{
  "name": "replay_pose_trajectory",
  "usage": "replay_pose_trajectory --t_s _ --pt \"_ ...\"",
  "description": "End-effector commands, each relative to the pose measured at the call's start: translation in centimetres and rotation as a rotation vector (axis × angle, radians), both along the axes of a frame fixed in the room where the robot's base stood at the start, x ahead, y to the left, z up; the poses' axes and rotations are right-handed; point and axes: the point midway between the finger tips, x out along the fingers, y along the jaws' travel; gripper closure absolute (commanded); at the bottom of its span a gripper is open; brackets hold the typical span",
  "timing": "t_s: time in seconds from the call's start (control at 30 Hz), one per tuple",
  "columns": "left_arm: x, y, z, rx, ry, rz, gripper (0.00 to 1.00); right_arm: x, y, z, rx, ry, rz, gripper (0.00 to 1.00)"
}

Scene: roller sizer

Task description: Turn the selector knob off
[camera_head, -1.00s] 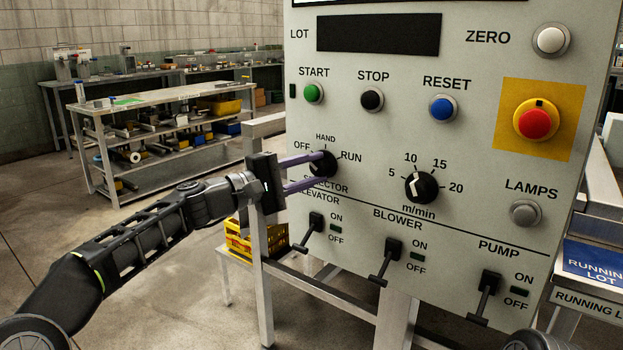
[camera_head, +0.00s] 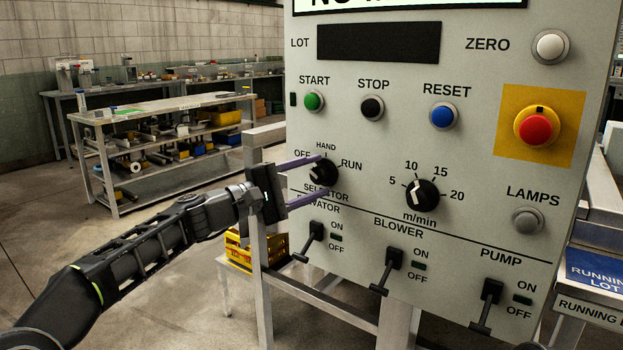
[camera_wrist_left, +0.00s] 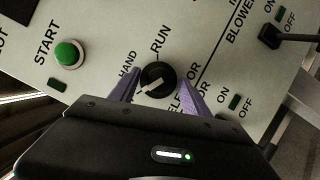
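The black selector knob (camera_head: 323,171) sits on the grey control panel, below the START button, with OFF, HAND and RUN marked around it. It also shows in the left wrist view (camera_wrist_left: 157,78), where its white mark points to the lower left, away from RUN and HAND; the OFF label is hidden there. My left gripper (camera_head: 325,174) has its purple fingers apart, one above and one below the knob in the head view. In the left wrist view (camera_wrist_left: 160,86) gaps show between knob and fingers. My right gripper is out of view.
The speed dial (camera_head: 422,194) is right of the knob. Toggle levers for elevator (camera_head: 312,238), blower (camera_head: 388,267) and pump (camera_head: 487,300) stick out below. START (camera_head: 314,100) and the red stop button (camera_head: 536,127) are above. A workbench (camera_head: 160,108) stands behind left.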

Motion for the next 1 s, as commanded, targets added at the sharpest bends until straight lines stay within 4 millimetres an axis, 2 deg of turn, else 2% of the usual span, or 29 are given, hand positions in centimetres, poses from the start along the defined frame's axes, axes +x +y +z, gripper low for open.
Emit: replay_pose_trajectory --t_s 0.33,0.7,0.83,1.0 --pt "-0.4 0.7 -0.1 0.000 -0.001 -0.001 0.45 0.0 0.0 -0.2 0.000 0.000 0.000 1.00" --pt "-3.4 5.5 -0.7 0.002 -0.002 0.003 0.45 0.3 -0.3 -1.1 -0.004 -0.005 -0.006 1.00" --pt "-4.0 6.4 -0.8 0.001 -0.001 0.001 0.45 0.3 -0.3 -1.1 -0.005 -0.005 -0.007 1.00" --pt "-4.2 6.6 -0.8 0.000 0.000 0.000 0.45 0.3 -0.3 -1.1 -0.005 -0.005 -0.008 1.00"
